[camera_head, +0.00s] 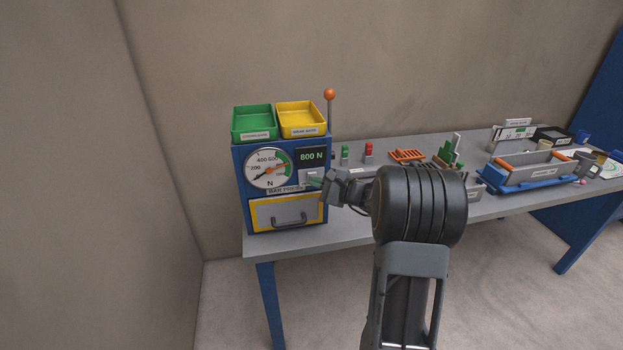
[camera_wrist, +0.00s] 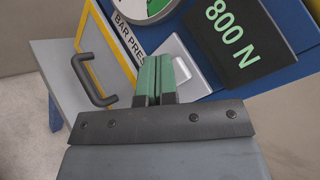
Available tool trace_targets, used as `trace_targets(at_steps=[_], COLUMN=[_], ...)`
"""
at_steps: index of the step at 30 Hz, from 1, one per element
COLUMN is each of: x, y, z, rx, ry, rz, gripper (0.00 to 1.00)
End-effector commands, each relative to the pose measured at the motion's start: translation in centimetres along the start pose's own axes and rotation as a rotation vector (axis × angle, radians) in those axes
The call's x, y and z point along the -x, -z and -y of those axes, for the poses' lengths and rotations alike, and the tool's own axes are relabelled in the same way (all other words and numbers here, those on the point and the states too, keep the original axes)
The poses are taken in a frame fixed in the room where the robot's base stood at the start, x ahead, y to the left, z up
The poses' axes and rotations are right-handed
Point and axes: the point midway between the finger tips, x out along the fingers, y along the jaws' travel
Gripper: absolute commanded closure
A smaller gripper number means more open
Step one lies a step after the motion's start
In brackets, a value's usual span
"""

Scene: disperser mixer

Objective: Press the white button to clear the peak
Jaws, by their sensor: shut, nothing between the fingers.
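The blue bar press (camera_head: 238,175) stands at the left end of the table. Its display (camera_head: 311,157) reads 800 N, and it also shows in the wrist view (camera_wrist: 232,35). A round dial (camera_head: 269,168) with an orange needle sits left of the display. The white button (camera_wrist: 183,70) is on a light grey plate below the display, partly hidden behind my fingertips. My gripper (camera_wrist: 154,66) is shut and empty, its green fingertips at the button's left side in the wrist view. I cannot tell whether they touch it. My gripper also shows in the head view (camera_head: 316,182).
A drawer front (camera_head: 282,214) with a dark handle is below the dial. Green (camera_head: 254,121) and yellow (camera_head: 301,117) trays sit on top, beside an orange-knobbed lever (camera_head: 330,95). Several small parts and a grey bin with orange handles (camera_head: 535,172) lie along the table to the right.

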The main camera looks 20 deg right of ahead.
Motion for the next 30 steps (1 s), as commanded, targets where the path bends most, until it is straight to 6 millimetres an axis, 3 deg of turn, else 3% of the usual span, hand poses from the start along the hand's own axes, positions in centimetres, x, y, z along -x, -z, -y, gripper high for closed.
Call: trace_targets(at_steps=[30], x=[-0.60], y=[0.45], z=[0.42], rx=[-0.001], ry=[0.000], rz=[0.000], gripper=[1.00])
